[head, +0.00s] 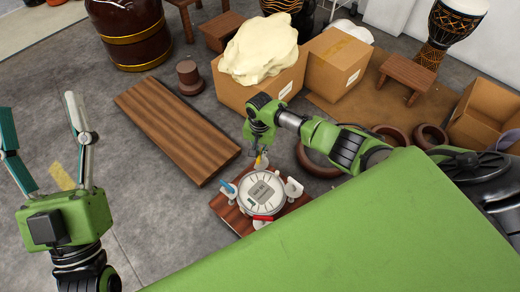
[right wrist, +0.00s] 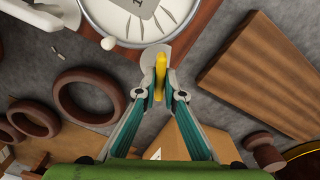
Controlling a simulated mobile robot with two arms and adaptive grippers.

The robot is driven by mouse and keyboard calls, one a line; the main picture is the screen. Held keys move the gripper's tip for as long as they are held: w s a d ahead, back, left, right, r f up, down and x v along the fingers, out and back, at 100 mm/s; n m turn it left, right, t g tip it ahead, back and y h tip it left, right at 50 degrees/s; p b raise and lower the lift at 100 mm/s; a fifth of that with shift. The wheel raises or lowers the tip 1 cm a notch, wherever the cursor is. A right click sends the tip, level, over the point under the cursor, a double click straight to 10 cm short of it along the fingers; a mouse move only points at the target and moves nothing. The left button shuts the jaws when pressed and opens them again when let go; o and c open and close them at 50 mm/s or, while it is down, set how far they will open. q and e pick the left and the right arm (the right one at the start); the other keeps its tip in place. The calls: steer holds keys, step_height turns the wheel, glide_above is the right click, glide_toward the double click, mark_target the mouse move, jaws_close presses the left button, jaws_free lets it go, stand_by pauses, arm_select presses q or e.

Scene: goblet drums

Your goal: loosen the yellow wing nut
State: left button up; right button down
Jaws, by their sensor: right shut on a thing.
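The yellow wing nut (right wrist: 160,76) is at the rim of a round white drum head (right wrist: 140,15), on a small white bracket. In the head view the yellow wing nut (head: 258,161) shows as a small spot at the top of the drum (head: 262,192). My right gripper (right wrist: 159,92) is shut on the yellow wing nut, one fingertip on each side of it. In the head view my right gripper (head: 257,150) reaches down to it from above. A blue wing nut (head: 228,187) and a red one (head: 263,218) sit elsewhere on the rim. My left gripper (head: 45,125) is open and empty at the left.
The drum stands on a wooden board (head: 223,207). A brown plank bench (head: 175,125) lies to its left. Cardboard boxes (head: 335,62), one under a cream cloth (head: 258,50), are behind. Brown rings (head: 315,160) lie to the right. A green surface (head: 360,235) fills the lower right.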

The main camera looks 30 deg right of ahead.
steer(key=shift+s+n+p, duration=0.1)
steer(key=shift+n+p, duration=0.2)
steer(key=shift+p, duration=0.45)
steer(key=shift+n+p, duration=0.9)
steer(key=shift+a+n, duration=0.1)
steer(key=shift+n, duration=0.5)
steer(key=shift+n+p, duration=0.4)
steer(key=shift+n, duration=0.8)
steer(key=n, duration=0.3)
steer(key=shift+n, duration=0.3)
steer(key=n, duration=0.4)
steer(key=shift+n, duration=0.3)
steer(key=n, duration=0.4)
steer(key=shift+n, duration=0.3)
arm_select(q)
step_height(320, 180, down, 23)
steer(key=w+a+g+y, duration=0.2)
steer(key=g+y, duration=0.2)
steer(key=g, duration=0.8)
steer(key=shift+a+n, duration=0.25)
steer(key=shift+n, duration=0.05)
arm_select(e)
steer(key=shift+n, duration=0.5)
arm_select(q)
steer(key=shift+r, duration=0.2)
